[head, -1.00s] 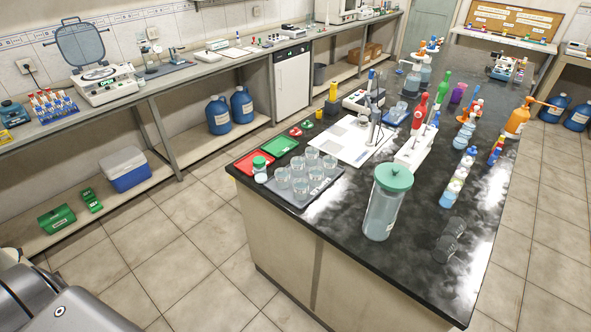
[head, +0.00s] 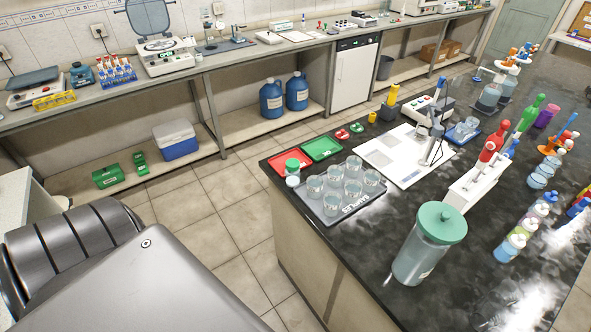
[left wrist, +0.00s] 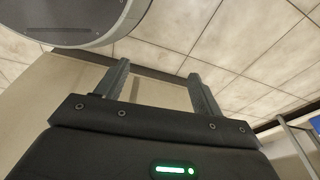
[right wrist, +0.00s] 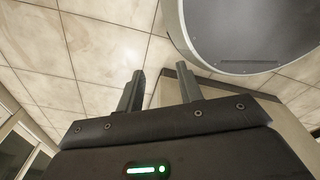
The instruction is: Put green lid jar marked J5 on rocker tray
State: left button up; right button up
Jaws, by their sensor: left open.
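A small jar with a green lid (head: 292,166) stands at the left end of the dark island bench, by the grey tray of beakers. A large clear jar with a green lid (head: 430,243) stands near the island's front edge. No J5 mark can be read on either. A device with a flat dark platform on a white base (head: 35,84), which looks like the rocker, sits at the far left of the wall counter. My left gripper (left wrist: 158,75) is open and empty above the floor. My right gripper (right wrist: 163,80) is also open and empty. Neither gripper shows in the head view.
The grey tray (head: 345,212) holds several beakers. Red (head: 289,158) and green (head: 322,148) trays lie behind it. A yellow rack (head: 54,100) and a tube rack (head: 117,76) stand near the platform device. Tiled floor (head: 225,215) lies free between counter and island.

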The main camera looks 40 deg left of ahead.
pick_arm(q)
jog(key=w+a+r+n+t+b, duration=0.1)
jog(key=w+r+t, duration=0.15)
jog(key=w, duration=0.55)
jog(key=w+a+r+t, duration=0.1)
jog(key=w+r, duration=0.3)
jog(key=w, duration=0.3)
jog(key=n+t+y+b, duration=0.3)
jog(key=n+t+y, duration=0.15)
jog(key=t, duration=0.75)
send_near(288, 169)
jog(key=w, duration=0.1)
jog(key=shift+m+g, duration=0.25)
jog(key=p+x, duration=0.1)
jog(key=x, duration=0.5)
jog(key=shift+w+a+r, duration=0.1)
jog(key=shift+r, duration=0.1)
pick_arm(e)
jog(key=f, duration=0.3)
jog(key=shift+s+a, duration=0.15)
jog(key=shift+s, duration=0.15)
